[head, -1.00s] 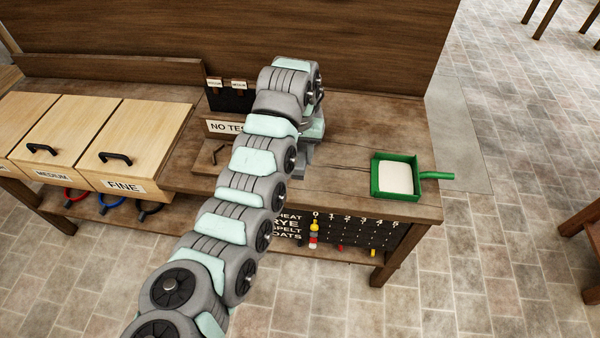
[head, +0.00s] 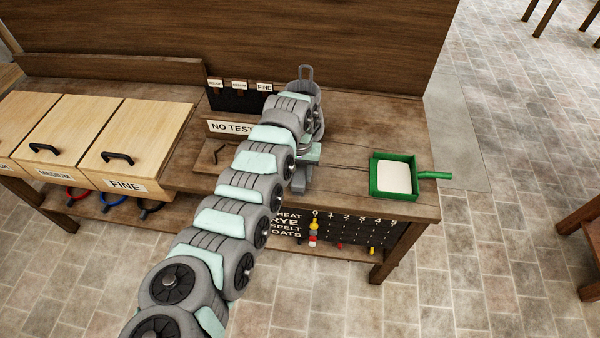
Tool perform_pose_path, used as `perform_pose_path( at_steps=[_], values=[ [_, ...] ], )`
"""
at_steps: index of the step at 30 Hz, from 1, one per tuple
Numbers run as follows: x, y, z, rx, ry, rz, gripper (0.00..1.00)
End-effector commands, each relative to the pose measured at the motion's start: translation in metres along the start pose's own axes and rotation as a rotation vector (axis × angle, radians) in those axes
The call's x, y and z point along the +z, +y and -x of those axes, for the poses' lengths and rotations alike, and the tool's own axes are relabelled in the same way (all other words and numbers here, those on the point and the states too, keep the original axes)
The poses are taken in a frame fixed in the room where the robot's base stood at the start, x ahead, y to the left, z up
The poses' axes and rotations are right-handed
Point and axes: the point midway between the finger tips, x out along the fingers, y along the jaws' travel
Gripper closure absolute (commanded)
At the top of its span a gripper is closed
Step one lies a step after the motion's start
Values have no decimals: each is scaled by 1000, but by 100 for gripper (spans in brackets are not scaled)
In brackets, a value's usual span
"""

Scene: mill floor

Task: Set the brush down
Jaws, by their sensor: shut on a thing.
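My gripper (head: 299,182) points down over the front middle of the wooden bench, right of the NO TEST sign. Its fingers are shut, and my wrist hides most of what they hold. I cannot make out the brush's shape in this view. I cannot tell whether it touches the bench top.
A green scoop (head: 414,174) with pale contents lies on the bench's right end. Wooden bins (head: 145,133) with black handles stand at left. The NO TEST sign (head: 229,127) and small label stand are behind the arm. A pegged board (head: 350,228) hangs below the front edge.

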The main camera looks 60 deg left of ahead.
Motion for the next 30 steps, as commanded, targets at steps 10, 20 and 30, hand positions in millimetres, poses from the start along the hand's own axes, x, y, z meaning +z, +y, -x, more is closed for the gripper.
perform_pose_path(
  at_steps=[10, 20, 30],
  values=[
    [0, 0, -3, 0, 0, 0, 47],
    [0, 0, -2, 0, 0, 0, 40],
    [-2, 1, 37, 2, 7, 0, 40]
  ],
)
